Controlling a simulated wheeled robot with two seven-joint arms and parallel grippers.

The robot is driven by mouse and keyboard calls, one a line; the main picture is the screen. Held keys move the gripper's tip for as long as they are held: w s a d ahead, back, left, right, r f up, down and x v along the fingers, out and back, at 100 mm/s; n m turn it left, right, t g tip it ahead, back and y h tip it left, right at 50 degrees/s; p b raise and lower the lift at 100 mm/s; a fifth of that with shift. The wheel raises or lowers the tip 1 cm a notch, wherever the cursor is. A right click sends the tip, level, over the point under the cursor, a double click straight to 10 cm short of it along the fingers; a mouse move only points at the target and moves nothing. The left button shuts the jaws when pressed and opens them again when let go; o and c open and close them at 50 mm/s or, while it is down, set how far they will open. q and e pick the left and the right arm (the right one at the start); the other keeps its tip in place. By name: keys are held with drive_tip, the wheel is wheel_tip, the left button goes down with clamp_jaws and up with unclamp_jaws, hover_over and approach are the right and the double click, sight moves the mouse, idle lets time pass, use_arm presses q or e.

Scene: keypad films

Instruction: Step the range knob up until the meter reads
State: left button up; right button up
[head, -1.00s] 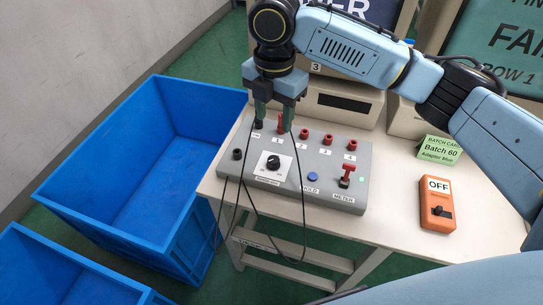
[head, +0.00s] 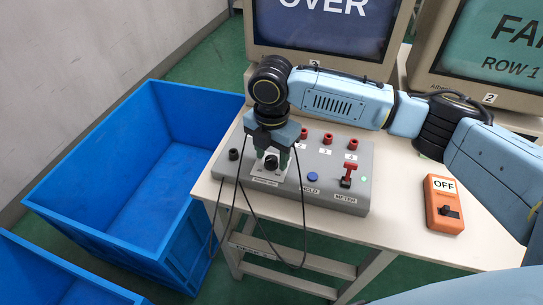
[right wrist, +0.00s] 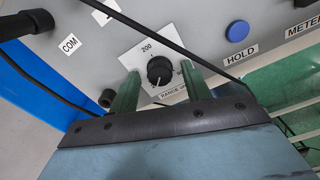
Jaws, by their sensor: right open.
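The range knob (head: 271,161) is a black round knob on a white plate on the grey panel (head: 325,190). In the right wrist view, the knob (right wrist: 160,70) shows a light mark toward its lower left, and a "200" is printed above it; other scale numbers are partly hidden. My right gripper (head: 272,158) points down at the knob, its two green fingers apart on either side of it. Contact cannot be told. The monitor (head: 325,25) reads "OVER" on dark blue. My left gripper is not in view.
The panel also has red sockets (head: 328,138), a blue HOLD button (head: 312,178) and a red METER lever (head: 349,175). Thin black leads hang over its front. An orange box (head: 443,205) marked OFF lies at right. Blue bins (head: 110,160) stand at left.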

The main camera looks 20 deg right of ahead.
drive_tip(key=shift+f, duration=0.15)
drive_tip(key=c, duration=1)
